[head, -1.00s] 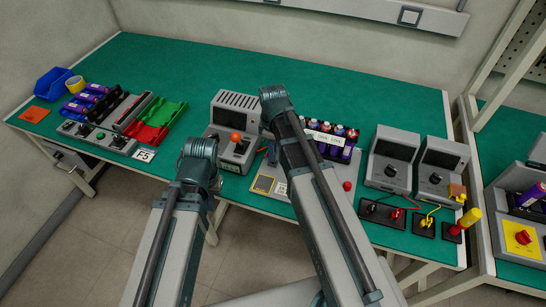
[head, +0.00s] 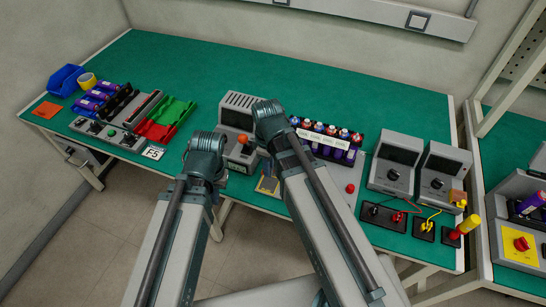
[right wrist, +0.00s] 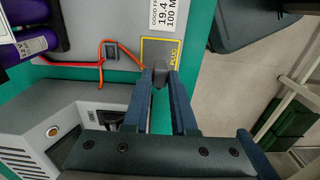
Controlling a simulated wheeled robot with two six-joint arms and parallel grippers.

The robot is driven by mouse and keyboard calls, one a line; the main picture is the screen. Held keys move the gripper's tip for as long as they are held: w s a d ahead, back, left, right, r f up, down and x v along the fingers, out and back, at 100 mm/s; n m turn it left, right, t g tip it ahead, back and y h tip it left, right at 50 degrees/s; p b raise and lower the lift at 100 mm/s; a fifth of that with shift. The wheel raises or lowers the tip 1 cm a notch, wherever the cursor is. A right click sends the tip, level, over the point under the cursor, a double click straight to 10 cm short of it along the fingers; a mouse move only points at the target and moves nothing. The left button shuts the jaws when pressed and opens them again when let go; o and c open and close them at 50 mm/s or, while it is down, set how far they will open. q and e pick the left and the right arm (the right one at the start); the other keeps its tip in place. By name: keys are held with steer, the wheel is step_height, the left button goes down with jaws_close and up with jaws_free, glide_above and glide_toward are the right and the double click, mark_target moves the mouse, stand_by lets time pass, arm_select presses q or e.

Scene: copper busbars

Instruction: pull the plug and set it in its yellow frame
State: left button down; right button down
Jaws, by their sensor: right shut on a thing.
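In the right wrist view my right gripper (right wrist: 160,78) is shut on a small dark grey plug (right wrist: 160,72). The plug is at the lower edge of the yellow frame (right wrist: 143,42), which carries the word PLUG. I cannot tell whether the plug touches the board there. The yellow frame also shows in the head view (head: 260,187), just left of my right arm. Both of my arms reach over the front edge of the bench in the head view.
A grey device (head: 236,120) with an orange knob (head: 243,139) stands behind my arms. An orange cable (right wrist: 88,62) crosses the board left of the plug. The back of the green bench is clear.

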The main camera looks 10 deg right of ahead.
steer(key=shift+f+b, duration=2.4)
steer(key=shift+f, duration=0.05)
steer(key=shift+f+b, duration=0.3)
steer(key=shift+b, duration=0.05)
steer(key=c, duration=0.6)
jaws_free()
steer(key=shift+c, duration=0.2)
step_height(320, 180, up, 6)
steer(key=p, duration=0.6)
steer(key=shift+r, duration=0.1)
